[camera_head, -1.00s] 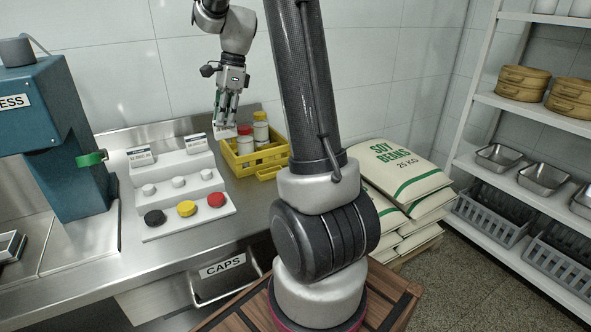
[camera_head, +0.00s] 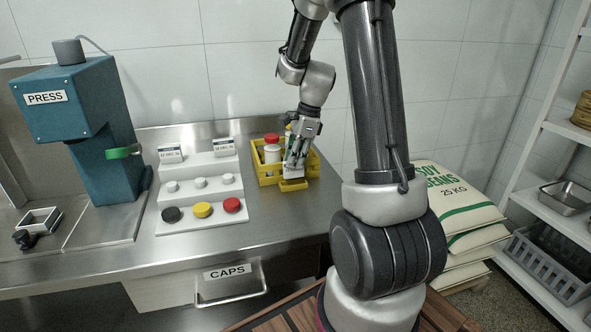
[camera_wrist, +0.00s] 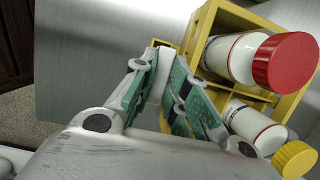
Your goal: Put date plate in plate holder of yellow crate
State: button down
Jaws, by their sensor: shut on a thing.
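The yellow crate (camera_head: 264,177) stands on the steel counter near the back wall and also shows in the wrist view (camera_wrist: 205,20). The plate holder (camera_head: 293,185) is the low yellow part jutting from its front. My gripper (camera_head: 293,172) is at the crate's front right, just above the holder. In the wrist view, my gripper (camera_wrist: 158,75) is shut on a pale, thin piece, the date plate (camera_wrist: 157,78), held between its green-padded fingers. The plate's face is not readable. A bit of yellow shows just beyond the fingertips; whether plate and holder touch, I cannot tell.
The crate holds bottles, one with a red cap (camera_wrist: 285,62) and one with a yellow cap (camera_wrist: 294,159), close beside my fingers. A white stepped stand (camera_head: 203,187) with caps and two small signs is left of the crate. A teal press (camera_head: 75,105) stands farther left.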

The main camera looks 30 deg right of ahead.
aim_at(295, 177)
jog(key=shift+f, duration=1.6)
jog(key=shift+f, duration=0.2)
jog(key=c, duration=1.7)
grip_release()
jog(key=w+v, duration=0.1)
jog(key=v, duration=1.1)
jog(key=s+a+r+n+t+h, duration=0.1)
jog(key=s+a+r+n, duration=0.25)
jog(key=s+n, duration=0.2)
jog(key=s+a+r+n+h, duration=0.1)
jog(key=s+a+r+n, duration=0.2)
jog(key=s+r+n, duration=0.3)
jog(key=s+n+t, duration=0.1)
jog(key=s+n, duration=0.2)
jog(key=s, duration=0.1)
jog(key=s+a+n, duration=0.1)
jog(key=s+n, duration=0.2)
jog(key=s, duration=0.1)
jog(key=s+f+n+t, duration=0.1)
jog(key=s+n, duration=0.2)
jog(key=s, duration=0.1)
jog(key=shift+s+a+n+t+h, duration=0.2)
jog(key=shift+a+n+t+h, duration=0.1)
jog(key=shift+n+h, duration=0.1)
